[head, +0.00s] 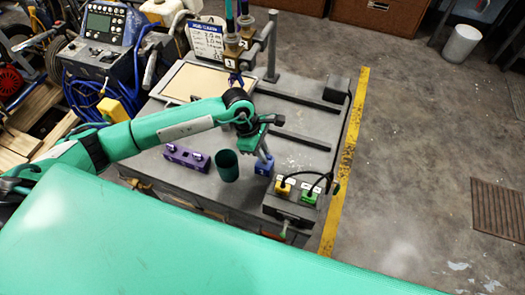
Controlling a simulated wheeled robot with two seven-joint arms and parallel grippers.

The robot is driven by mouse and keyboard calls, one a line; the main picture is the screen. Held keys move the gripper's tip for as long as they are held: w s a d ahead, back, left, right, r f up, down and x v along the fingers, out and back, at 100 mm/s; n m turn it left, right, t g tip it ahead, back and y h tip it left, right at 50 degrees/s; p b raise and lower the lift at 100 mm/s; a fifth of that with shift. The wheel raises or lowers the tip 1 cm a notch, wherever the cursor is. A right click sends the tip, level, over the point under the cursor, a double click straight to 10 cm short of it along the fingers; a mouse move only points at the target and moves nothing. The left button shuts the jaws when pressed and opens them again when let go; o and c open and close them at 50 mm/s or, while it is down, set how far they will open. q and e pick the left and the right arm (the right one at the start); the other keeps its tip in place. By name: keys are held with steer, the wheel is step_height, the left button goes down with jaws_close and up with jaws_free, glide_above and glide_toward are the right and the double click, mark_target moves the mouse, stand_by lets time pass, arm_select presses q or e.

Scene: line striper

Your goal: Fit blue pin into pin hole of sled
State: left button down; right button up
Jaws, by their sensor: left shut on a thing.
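My left gripper (262,153) comes in from the left and points down over the grey bench. It is shut on a blue piece (264,167), which I take to be the blue pin. The piece is low, close to the bench top between the dark green cup and the switch box; I cannot tell if it touches the bench. The sled and its pin hole cannot be made out for certain. A bracket assembly (232,52) with numbered blocks and a post stands at the back of the bench. My right gripper is not in view.
The dark green cup (227,166) and a purple block (187,158) stand left of the gripper. A grey box (290,209) with a yellow plug (283,188), a green plug (309,198) and black cables is to the right. The bench's right middle (305,150) is fairly clear.

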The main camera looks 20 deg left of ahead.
arm_select(q)
steer(key=shift+r, duration=0.5)
steer(key=shift+r+p, duration=1.3)
steer(key=shift+r, duration=1.45)
